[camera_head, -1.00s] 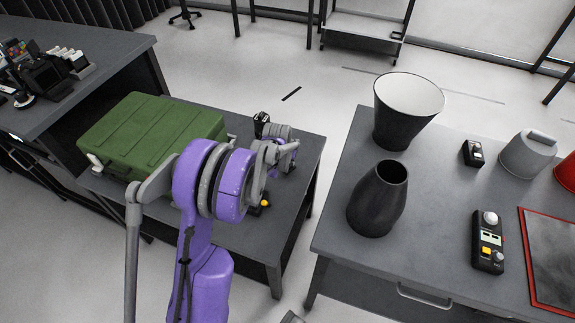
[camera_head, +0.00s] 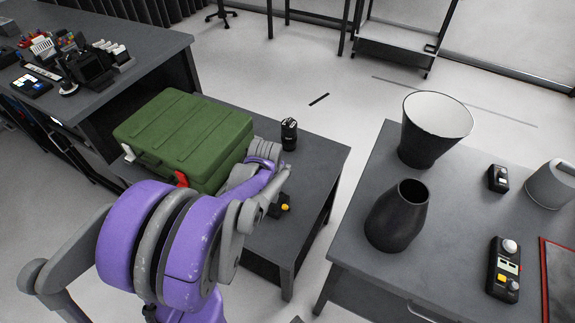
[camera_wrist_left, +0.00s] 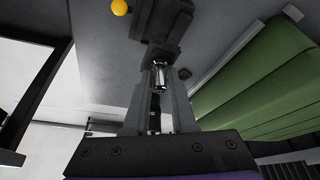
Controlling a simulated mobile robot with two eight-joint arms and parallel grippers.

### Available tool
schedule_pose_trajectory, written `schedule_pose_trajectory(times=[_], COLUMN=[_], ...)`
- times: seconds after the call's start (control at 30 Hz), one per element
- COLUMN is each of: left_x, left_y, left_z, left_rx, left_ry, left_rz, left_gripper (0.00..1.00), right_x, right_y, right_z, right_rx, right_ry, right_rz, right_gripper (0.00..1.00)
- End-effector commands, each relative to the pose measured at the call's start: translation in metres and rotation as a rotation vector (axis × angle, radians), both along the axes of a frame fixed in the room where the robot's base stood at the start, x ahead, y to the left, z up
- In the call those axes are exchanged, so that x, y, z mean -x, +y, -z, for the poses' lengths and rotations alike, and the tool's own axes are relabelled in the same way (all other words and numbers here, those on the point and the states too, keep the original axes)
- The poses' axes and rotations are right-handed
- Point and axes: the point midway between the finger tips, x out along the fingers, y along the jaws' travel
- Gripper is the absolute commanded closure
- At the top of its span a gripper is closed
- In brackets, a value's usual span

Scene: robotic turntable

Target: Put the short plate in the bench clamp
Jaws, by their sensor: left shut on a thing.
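In the left wrist view my left gripper (camera_wrist_left: 160,85) has its two fingers close together on a small shiny metal piece (camera_wrist_left: 160,76). Only its end shows, so I cannot tell whether it is the short plate. A dark block-like fixture (camera_wrist_left: 165,25), perhaps the bench clamp, is directly beyond the fingertips; I cannot tell whether the metal piece touches it. A yellow knob (camera_wrist_left: 119,7) is beside the fixture. In the head view a yellow knob (camera_head: 285,208) on a dark base shows behind my left arm, which hides the fingertips. My right gripper is not in view.
A green case (camera_head: 185,135) with a red latch (camera_head: 181,179) stands left of the work spot. A black cylinder (camera_head: 289,134) stands at the table's back. The right table holds a dark vase (camera_head: 396,222), a black flared bin (camera_head: 433,130) and a button box (camera_head: 504,268).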

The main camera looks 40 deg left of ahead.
Motion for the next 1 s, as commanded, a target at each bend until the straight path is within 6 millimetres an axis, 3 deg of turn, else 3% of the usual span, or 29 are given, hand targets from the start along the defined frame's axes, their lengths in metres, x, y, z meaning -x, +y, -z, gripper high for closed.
schedule_pose_trajectory(times=[0.57, 1.0], left_x=[0.005, 0.005], left_y=[0.000, 0.000], left_z=[0.006, 0.044], left_rx=[-0.002, -0.001], left_ry=[0.000, 0.001], left_rz=[-0.010, -0.010], left_gripper=[1.00, 1.00], right_x=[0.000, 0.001], right_y=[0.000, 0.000], right_z=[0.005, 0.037], right_rx=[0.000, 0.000], right_ry=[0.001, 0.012], right_rz=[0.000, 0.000], right_gripper=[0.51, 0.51])
